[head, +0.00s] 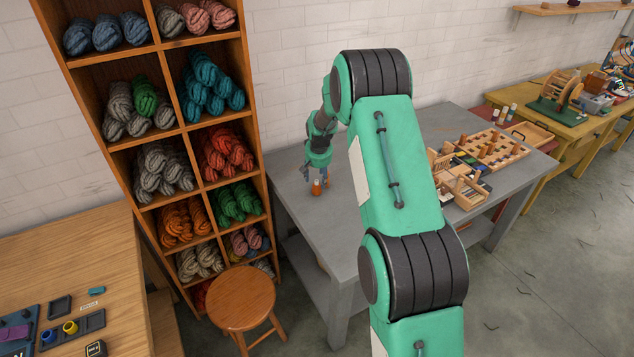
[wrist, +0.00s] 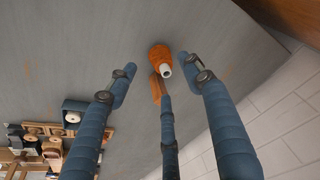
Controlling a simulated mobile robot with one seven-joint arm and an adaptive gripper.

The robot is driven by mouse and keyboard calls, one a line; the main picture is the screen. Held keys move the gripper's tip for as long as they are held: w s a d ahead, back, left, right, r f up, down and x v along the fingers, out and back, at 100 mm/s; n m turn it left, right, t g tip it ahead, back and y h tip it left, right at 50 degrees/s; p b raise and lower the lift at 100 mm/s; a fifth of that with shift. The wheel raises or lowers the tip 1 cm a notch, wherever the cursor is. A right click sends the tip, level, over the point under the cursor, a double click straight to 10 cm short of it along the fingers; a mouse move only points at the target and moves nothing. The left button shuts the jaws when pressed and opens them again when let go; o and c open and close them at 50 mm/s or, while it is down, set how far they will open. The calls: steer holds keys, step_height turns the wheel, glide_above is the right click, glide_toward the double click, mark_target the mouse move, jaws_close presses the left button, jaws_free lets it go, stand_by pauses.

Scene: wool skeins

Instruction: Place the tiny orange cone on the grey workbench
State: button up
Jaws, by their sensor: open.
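The tiny orange cone (head: 317,187) is on the grey workbench (head: 298,213), just below my gripper (head: 316,174) in the head view. In the wrist view the orange cone (wrist: 158,54) shows its pale tip toward the camera, against the grey bench top (wrist: 75,50). My gripper's blue fingers are spread apart around the cone, with visible gaps at the left and right fingers. The middle finger's end overlaps an orange-brown patch beside the cone, and I cannot tell whether it touches the cone.
A wooden shelf (head: 189,133) of wool skeins stands left of the workbench. A round stool (head: 240,297) is in front of the shelf. A wooden peg rack (head: 492,149) and other wooden items occupy the bench's right part. Bare bench surrounds the cone.

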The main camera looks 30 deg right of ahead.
steer(key=shift+p+v, duration=0.3)
steer(key=shift+v, duration=1.8)
steer(key=s+a+r+n, duration=0.1)
steer(key=s+a+r, duration=0.45)
steer(key=r, duration=0.35)
steer(key=s+a+r+t, duration=0.1)
steer(key=s+a+r, duration=0.4)
steer(key=s+r, duration=0.3)
steer(key=s+a+r+n, duration=0.1)
steer(key=s+a+r, duration=0.4)
steer(key=r, duration=0.4)
steer(key=s+a+r+n+t, duration=0.1)
steer(key=s+a+r, duration=0.3)
steer(key=s, duration=0.5)
steer(key=s+a+r, duration=0.3)
steer(key=s+a, duration=0.1)
steer(key=s, duration=0.5)
steer(key=s+a+f, duration=0.1)
steer(key=s+a, duration=0.1)
steer(key=s, duration=0.6)
steer(key=s+a+n+y, duration=0.1)
steer(key=s+a, duration=0.1)
steer(key=s, duration=0.6)
steer(key=shift+f+n+t, duration=0.3)
steer(key=shift+f, duration=0.05)
